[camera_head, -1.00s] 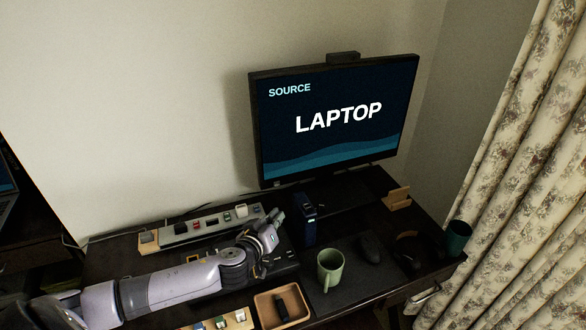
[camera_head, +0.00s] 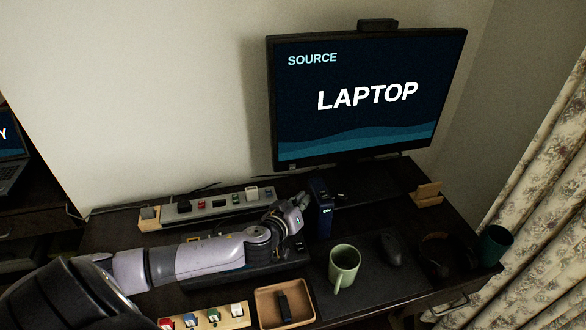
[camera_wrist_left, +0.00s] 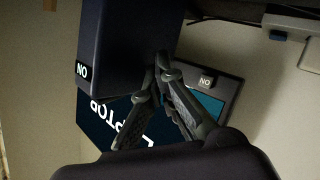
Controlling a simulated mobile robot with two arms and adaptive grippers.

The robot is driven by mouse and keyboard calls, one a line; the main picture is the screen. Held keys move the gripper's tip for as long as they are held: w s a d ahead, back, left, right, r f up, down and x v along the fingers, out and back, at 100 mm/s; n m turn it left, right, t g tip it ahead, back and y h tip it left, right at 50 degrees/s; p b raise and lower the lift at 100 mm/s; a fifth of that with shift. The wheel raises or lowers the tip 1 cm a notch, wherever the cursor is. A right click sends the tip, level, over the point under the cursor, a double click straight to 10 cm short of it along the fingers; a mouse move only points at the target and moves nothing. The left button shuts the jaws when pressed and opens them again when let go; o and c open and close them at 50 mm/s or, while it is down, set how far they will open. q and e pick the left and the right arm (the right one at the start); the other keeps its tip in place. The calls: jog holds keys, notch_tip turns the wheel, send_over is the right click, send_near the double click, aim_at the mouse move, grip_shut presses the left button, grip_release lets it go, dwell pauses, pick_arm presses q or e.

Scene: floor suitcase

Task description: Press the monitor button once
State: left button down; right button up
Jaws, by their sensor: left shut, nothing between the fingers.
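The monitor (camera_head: 368,140) stands at the back of the desk, its screen reading "SOURCE LAPTOP". It also shows upside down in the left wrist view (camera_wrist_left: 112,128). A small dark tile with light letters (camera_wrist_left: 207,82) shows at the monitor's lower edge in that view; I cannot tell if it is the button. My left gripper (camera_head: 304,198) is shut and empty, just left of a dark blue box (camera_head: 321,212) below the monitor. In the left wrist view its fingertips (camera_wrist_left: 161,62) overlap the box (camera_wrist_left: 125,45); contact is unclear. My right gripper is not in view.
A power strip (camera_head: 222,204) lies along the wall behind my left arm. A green mug (camera_head: 344,263), a mouse (camera_head: 390,249) and a wooden tray (camera_head: 262,310) are in front. A dark cup (camera_head: 494,246) stands at the right edge.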

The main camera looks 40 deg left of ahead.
aim_at(292, 167)
pick_arm(q)
jog(key=w+a+b, duration=0.1)
jog(key=w+a, duration=0.4)
jog(key=a, duration=0.1)
jog(key=shift+w+a, duration=0.35)
jog(key=shift+w, duration=0.05)
jog(key=shift+a, duration=0.1)
dwell(1.3)
jog(key=shift+w+a+b, duration=0.2)
jog(key=shift+w+b, duration=0.05)
jog(key=shift+b, duration=0.05)
